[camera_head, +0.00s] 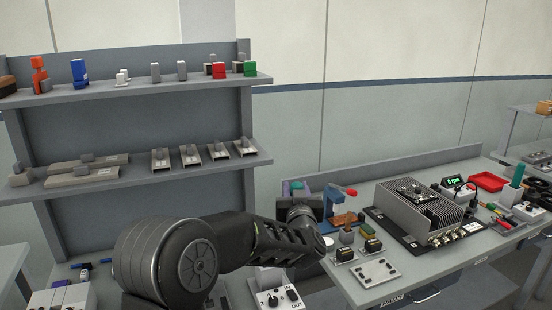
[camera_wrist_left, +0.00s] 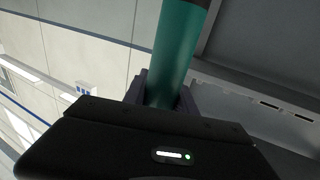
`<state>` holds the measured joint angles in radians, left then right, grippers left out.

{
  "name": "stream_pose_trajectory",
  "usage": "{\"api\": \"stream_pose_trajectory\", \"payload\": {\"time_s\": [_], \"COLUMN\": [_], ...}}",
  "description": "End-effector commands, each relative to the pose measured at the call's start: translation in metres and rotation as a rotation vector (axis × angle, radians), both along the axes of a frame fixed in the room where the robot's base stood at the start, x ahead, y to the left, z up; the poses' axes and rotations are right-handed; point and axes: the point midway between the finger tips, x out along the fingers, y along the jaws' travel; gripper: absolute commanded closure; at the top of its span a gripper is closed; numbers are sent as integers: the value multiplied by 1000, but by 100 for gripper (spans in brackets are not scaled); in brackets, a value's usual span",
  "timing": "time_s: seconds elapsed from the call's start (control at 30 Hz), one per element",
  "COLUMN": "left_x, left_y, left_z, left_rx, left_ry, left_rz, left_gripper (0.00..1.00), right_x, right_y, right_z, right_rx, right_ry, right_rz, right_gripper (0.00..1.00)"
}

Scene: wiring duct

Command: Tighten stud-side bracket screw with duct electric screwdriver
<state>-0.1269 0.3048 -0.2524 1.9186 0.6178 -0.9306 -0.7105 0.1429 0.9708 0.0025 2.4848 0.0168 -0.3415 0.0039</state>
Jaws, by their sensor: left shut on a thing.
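My left gripper (camera_head: 299,200) reaches in from the left to the near left end of the workbench. In the left wrist view, its fingers (camera_wrist_left: 163,98) are shut around a teal cylindrical handle, which looks like the electric screwdriver (camera_wrist_left: 177,55). The handle runs up out of the picture, and its dark end shows at the top edge. In the head view only a small teal bit of the screwdriver (camera_head: 297,185) shows above the gripper. Its tip is hidden. I cannot make out the stud-side bracket or its screw in either view. My right gripper is not in view.
A finned grey unit (camera_head: 418,208) sits on a black plate on the workbench. A blue clamp with a red knob (camera_head: 351,192), a flat metal plate (camera_head: 375,272) and a red tray (camera_head: 488,181) stand around it. A grey shelf (camera_head: 135,177) with several metal parts stands left.

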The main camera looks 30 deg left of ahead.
Motion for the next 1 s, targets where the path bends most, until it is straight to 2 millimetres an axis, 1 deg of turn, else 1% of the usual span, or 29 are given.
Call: {"api": "stream_pose_trajectory", "payload": {"time_s": [0.03, 0.07, 0.1, 0.17, 0.2, 0.3, 0.4, 0.5, 0.63, 0.73, 1.0], "left_x": [1, 0, -1, -5, -9, -22, -37, -50, -60, -63, -62], "left_y": [-21, -34, -51, -78, -96, -138, -172, -197, -213, -217, -217], "left_z": [-32, -46, -66, -94, -112, -151, -180, -199, -211, -212, -212], "left_rx": [2, 2, 2, -1, -1, -3, -3, -2, -1, 0, 0], "left_ry": [10, 10, 12, 11, 11, 8, 6, 2, -2, -5, -5], "left_rz": [-49, -82, -127, -201, -251, -376, -481, -558, -611, -624, -623], "left_gripper": [100, 100, 100, 100, 100, 100, 100, 100, 100, 100, 100], "right_x": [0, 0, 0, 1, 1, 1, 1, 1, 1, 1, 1], "right_y": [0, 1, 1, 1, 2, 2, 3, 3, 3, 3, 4], "right_z": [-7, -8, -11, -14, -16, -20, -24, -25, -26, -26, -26], "right_rx": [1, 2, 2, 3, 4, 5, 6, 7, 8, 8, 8], "right_ry": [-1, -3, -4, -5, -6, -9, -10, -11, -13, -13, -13], "right_rz": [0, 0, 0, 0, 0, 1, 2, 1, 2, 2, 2], "right_gripper": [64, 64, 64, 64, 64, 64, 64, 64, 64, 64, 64]}}
